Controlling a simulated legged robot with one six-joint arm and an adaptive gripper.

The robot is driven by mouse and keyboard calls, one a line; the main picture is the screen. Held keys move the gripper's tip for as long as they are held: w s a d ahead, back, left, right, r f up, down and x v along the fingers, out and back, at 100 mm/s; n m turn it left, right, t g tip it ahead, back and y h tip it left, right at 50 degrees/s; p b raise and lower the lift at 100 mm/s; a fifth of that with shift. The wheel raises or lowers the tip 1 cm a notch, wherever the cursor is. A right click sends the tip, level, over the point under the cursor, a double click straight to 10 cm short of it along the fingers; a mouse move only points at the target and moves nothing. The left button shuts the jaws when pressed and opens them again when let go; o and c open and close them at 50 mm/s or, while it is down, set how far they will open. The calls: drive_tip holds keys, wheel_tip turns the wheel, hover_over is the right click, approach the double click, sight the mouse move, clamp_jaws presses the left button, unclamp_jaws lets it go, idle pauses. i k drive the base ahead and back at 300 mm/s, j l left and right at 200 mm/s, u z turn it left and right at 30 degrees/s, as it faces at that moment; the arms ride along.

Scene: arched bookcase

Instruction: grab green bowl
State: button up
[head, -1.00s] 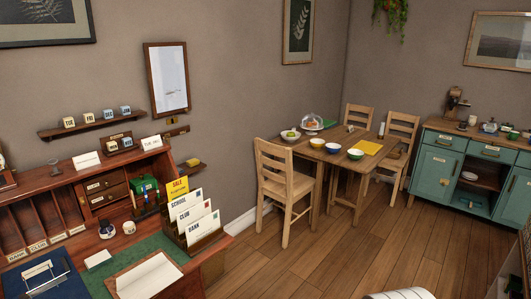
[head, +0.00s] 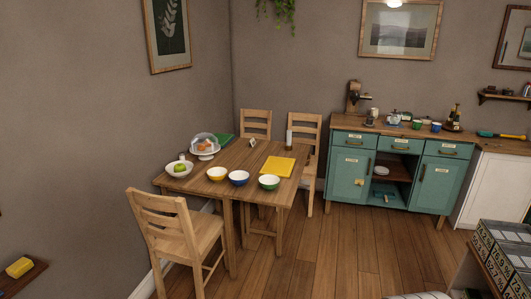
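The green bowl (head: 269,182) stands upright on the front right part of the wooden dining table (head: 262,148), near its front edge. It is green outside and white inside. A blue bowl (head: 238,178) stands just left of it, and a yellow bowl (head: 216,174) further left. My gripper does not show in the head view.
A wooden chair (head: 165,225) stands at the table's near left side; two more chairs are behind it. A yellow mat (head: 278,166) lies behind the green bowl. A teal cabinet (head: 350,178) stands to the right. The wooden floor (head: 335,255) before the table is open.

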sight(269, 181)
drive_tip(key=i+j+z, duration=0.1)
drive_tip(key=i+z, duration=0.3)
drive_tip(key=i, duration=1.05)
drive_tip(key=i+l+u, duration=0.1)
drive_tip(key=i+u, duration=0.25)
drive_tip(key=i, duration=0.25)
drive_tip(key=i+l+u, duration=0.35)
drive_tip(key=i, duration=0.2)
drive_tip(key=i+l+u, duration=0.35)
drive_tip(key=i, duration=0.2)
